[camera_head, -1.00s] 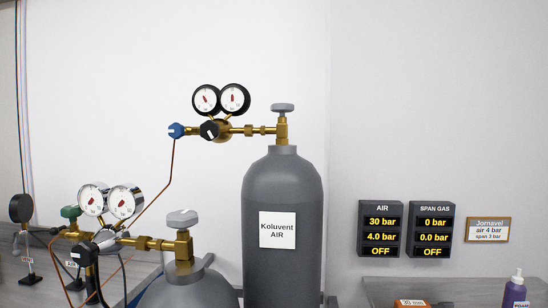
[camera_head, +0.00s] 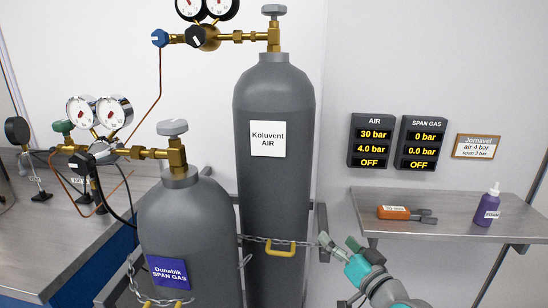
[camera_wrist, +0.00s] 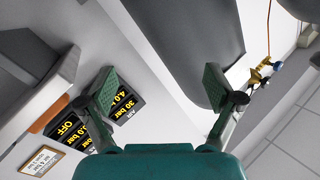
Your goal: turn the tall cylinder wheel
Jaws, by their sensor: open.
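The tall dark grey cylinder (camera_head: 275,195), labelled Koluvent AIR, stands upright behind a chain. Its grey wheel (camera_head: 274,10) sits on the brass valve at the top of the head view. My gripper (camera_head: 339,249) is low and to the right of this cylinder, well below the wheel. In the wrist view my gripper (camera_wrist: 165,88) is open, with nothing between its green-padded fingers. The tall cylinder's body (camera_wrist: 180,40) shows beyond them. The brass regulator also shows in the wrist view (camera_wrist: 258,72); the wheel cannot be made out there.
The shorter SPAN GAS cylinder (camera_head: 188,230) with its own wheel (camera_head: 172,127) stands at front left. A right shelf (camera_head: 440,222) holds an orange-handled tool (camera_head: 395,212) and a purple FOAM bottle (camera_head: 487,205). Wall displays (camera_head: 373,141) read AIR 30 bar, 4.0 bar, OFF.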

